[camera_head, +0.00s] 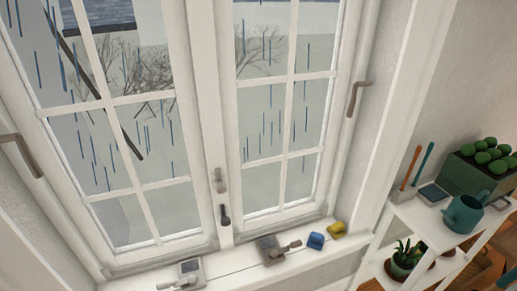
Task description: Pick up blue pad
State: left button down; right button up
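A small blue block, like a pad or sponge (316,240), lies on the white window sill, right of the window's middle. A yellow block (336,229) of similar size sits just to its right. On the white shelf at the right, a flat dark-blue square with a pale edge (433,192) lies beside two upright sticks. I cannot tell which blue thing is the pad meant. Neither of my grippers can be made out in the head view.
The shelf (415,218) holds a teal watering can (464,214) and a green planter (470,177); a potted plant (404,258) stands lower. The closed window (205,120) rises behind the sill.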

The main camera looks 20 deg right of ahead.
aim_at(316, 240)
jog(key=z, duration=1.05)
